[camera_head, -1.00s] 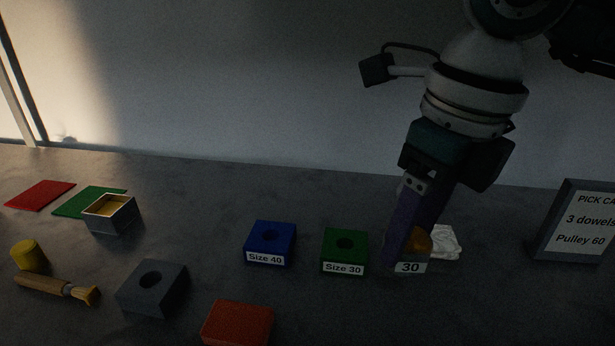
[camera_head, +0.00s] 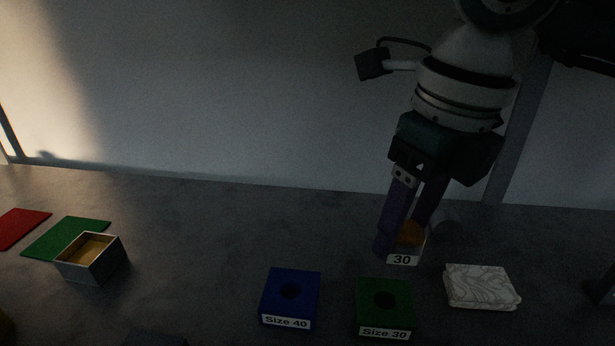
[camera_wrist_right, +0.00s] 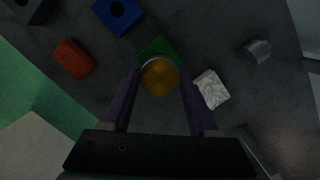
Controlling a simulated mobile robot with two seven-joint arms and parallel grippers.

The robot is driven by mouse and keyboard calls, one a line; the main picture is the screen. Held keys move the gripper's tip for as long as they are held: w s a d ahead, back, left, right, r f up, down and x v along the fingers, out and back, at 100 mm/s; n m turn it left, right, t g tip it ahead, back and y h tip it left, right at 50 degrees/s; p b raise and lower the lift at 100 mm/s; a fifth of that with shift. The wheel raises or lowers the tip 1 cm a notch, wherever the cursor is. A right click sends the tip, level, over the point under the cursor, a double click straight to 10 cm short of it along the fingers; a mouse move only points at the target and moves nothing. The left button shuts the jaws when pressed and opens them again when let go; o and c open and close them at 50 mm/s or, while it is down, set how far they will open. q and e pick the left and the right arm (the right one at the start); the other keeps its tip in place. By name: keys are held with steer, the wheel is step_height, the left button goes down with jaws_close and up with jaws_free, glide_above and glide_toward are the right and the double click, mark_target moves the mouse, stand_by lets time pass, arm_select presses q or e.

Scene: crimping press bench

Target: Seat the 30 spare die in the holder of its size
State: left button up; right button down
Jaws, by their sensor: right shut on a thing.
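The 30 spare die (camera_head: 411,240) has an amber top and a white label reading 30. My right gripper (camera_head: 403,238) is shut on it, with the dark purple fingers at its sides. It appears held above the bench, behind the green Size 30 holder (camera_head: 385,300). That holder has a round hole in its top, and the hole looks empty. The blue Size 40 holder (camera_head: 290,290) stands to its left. In the right wrist view the die (camera_wrist_right: 160,76) sits between the fingers and partly covers the green holder (camera_wrist_right: 158,48). My left gripper is not in view.
A marbled white pad (camera_head: 482,286) lies right of the green holder. An open box (camera_head: 90,258) and green (camera_head: 65,238) and red (camera_head: 20,227) mats are at the left. The right wrist view shows a red block (camera_wrist_right: 72,60) and a grey cylinder (camera_wrist_right: 257,50).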

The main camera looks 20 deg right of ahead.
mark_target(396, 262)
steer(key=shift+f+b, duration=2.75)
steer(key=shift+f, duration=0.15)
steer(key=shift+f+b, duration=0.1)
steer(key=shift+b, duration=0.35)
steer(key=shift+f+b, duration=1.1)
steer(key=shift+f, duration=0.1)
steer(key=shift+c, duration=0.4)
jaws_free()
steer(key=r, duration=0.3)
steer(key=s+r, duration=0.1)
steer(key=r, duration=0.5)
steer(key=shift+s+d+r, duration=0.2)
steer(key=shift+d+r, duration=0.05)
steer(key=shift+r, duration=0.15)
